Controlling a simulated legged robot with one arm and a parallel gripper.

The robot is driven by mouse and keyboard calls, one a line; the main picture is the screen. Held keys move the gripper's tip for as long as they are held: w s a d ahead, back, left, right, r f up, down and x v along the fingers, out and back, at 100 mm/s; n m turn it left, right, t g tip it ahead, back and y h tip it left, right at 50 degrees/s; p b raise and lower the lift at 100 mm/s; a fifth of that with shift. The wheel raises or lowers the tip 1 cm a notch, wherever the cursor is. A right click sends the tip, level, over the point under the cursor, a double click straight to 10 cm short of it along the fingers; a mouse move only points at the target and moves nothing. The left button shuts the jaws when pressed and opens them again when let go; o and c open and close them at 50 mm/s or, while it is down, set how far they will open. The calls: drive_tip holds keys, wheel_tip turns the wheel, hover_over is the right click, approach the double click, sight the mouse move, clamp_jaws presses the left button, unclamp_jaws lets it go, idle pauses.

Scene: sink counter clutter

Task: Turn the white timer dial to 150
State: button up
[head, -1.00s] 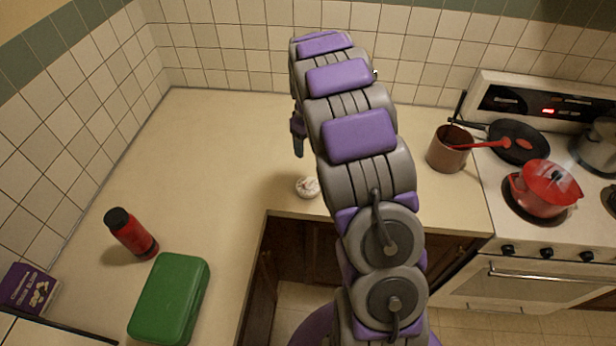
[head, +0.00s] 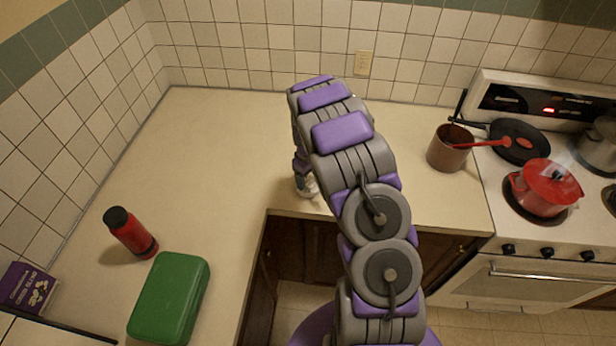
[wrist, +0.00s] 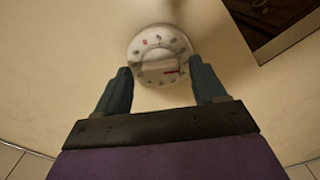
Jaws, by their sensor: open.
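The white timer dial (wrist: 160,56) lies on the cream counter, with dark marks and a red mark around its face and a red pointer on its knob. In the wrist view the pointer aims to the right. In the head view the timer (head: 311,187) is partly hidden by my arm. My gripper (wrist: 161,80) is open, its two dark fingers apart at the near left and right sides of the timer. I cannot tell whether they touch it. In the head view my gripper (head: 301,187) is at the timer, mostly hidden by my arm.
The timer is near the counter's front edge (head: 290,213). A red bottle (head: 130,233) and a green case (head: 169,299) are at the left. A brown pot (head: 449,150) and the stove with a red pot (head: 545,188) are at the right. The counter (head: 215,150) behind is clear.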

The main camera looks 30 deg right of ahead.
drive_tip(key=shift+f, duration=0.15)
drive_tip(key=shift+c, duration=0.2)
drive_tip(key=c, duration=1)
drive_tip(key=m, duration=0.3)
drive_tip(key=shift+m+b, duration=0.4)
drive_tip(key=shift+m, duration=1.7)
drive_tip(key=o, duration=1)
